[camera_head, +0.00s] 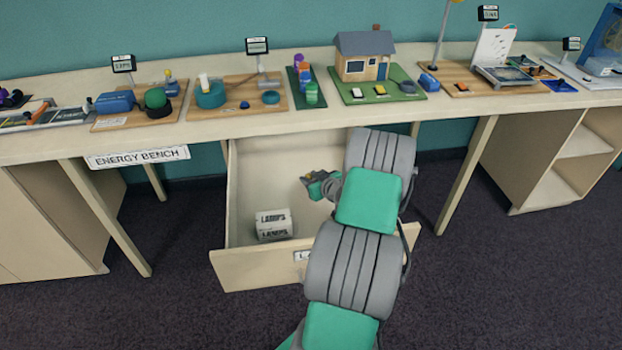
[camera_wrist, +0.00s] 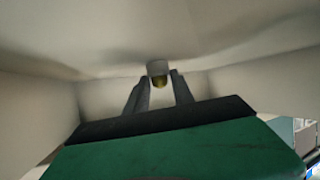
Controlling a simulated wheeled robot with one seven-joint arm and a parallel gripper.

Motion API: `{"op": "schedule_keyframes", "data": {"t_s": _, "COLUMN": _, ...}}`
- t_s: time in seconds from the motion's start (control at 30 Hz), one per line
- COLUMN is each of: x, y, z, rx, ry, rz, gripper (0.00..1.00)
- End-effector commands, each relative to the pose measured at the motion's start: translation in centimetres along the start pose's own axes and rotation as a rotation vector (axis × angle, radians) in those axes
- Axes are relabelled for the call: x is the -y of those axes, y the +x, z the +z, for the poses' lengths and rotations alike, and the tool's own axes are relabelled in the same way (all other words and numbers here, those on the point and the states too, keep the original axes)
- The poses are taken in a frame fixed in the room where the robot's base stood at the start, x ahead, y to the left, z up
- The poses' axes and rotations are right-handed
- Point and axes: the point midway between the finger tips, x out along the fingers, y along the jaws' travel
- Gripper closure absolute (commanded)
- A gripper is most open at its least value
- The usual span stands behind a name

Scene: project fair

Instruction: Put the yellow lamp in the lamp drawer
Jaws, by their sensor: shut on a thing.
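The lamp drawer (camera_head: 268,160) is pulled open under the bench, with a partly hidden label on its front. My gripper (camera_head: 306,180) is inside the drawer space, reaching in over the front panel. I cannot tell whether the lamp touches the drawer floor. In the head view the lamp is too small to make out clearly.
A white box (camera_head: 273,224) marked LAMPS sits in the drawer's front left corner. The bench top (camera_head: 350,115) above holds several models, including a small house (camera_head: 364,58). Bench legs (camera_head: 466,172) stand at both sides. The drawer floor left of my gripper is clear.

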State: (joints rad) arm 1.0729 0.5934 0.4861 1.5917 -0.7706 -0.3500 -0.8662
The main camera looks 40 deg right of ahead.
Motion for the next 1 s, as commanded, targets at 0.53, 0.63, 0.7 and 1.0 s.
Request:
{"op": "schedule_keyframes", "data": {"t_s": 0.53, "x": 0.1, "y": 0.1, "z": 0.2, "rx": 0.001, "ry": 0.000, "rz": -0.001, "gripper": 0.49}}
{"op": "schedule_keyframes", "data": {"t_s": 0.63, "x": 0.1, "y": 0.1, "z": 0.2, "rx": 0.001, "ry": 0.000, "rz": -0.001, "gripper": 0.49}}
{"op": "schedule_keyframes", "data": {"t_s": 0.7, "x": 0.1, "y": 0.1, "z": 0.2, "rx": 0.001, "ry": 0.000, "rz": -0.001, "gripper": 0.49}}
{"op": "schedule_keyframes", "data": {"t_s": 1.0, "x": -0.1, "y": -3.8, "z": -0.2, "rx": 0.000, "ry": 0.002, "rz": 0.003, "gripper": 0.49}}
